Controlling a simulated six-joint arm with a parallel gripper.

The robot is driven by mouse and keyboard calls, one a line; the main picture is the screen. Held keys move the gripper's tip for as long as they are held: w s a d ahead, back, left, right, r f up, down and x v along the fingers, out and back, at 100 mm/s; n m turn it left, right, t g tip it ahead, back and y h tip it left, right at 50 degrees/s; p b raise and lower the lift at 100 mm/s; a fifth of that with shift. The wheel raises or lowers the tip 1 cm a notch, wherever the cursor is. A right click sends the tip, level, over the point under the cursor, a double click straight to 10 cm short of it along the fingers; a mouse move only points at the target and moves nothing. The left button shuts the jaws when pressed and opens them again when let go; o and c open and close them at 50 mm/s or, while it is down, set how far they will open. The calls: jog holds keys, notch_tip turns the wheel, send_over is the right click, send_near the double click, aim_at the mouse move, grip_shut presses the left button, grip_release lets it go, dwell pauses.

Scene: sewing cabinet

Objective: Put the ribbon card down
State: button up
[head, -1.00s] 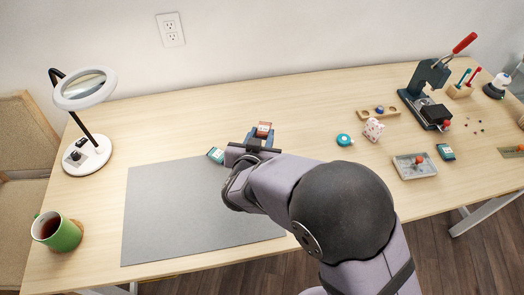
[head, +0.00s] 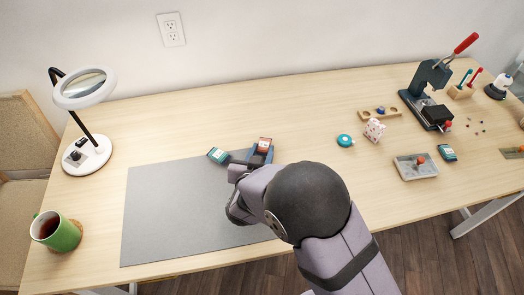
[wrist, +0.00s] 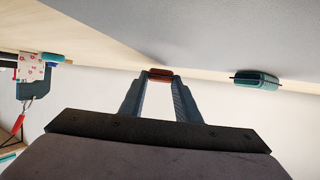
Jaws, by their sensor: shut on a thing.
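A red-and-white ribbon card (head: 265,142) is between the fingers of my gripper (head: 262,154), just past the top right corner of the grey mat in the head view. In the wrist view the fingertips (wrist: 160,78) are shut on the card's reddish edge (wrist: 160,72). I cannot tell whether the card touches the tabletop.
The grey mat (head: 165,215) covers the left front of the table. A teal tape measure (head: 345,140), a patterned cube (head: 374,130) and a grey tray (head: 405,168) stand to the right. The table behind my gripper is clear.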

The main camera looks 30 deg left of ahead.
jog(key=shift+f, duration=0.1)
jog(key=shift+f, duration=0.3)
jog(key=shift+f+b, duration=0.15)
jog(key=shift+b, duration=0.2)
jog(key=o, duration=1.1)
jog(key=shift+r+p, duration=0.45)
jog(key=shift+r, duration=0.2)
jog(key=v, duration=1.2)
jog(key=shift+d, duration=0.1)
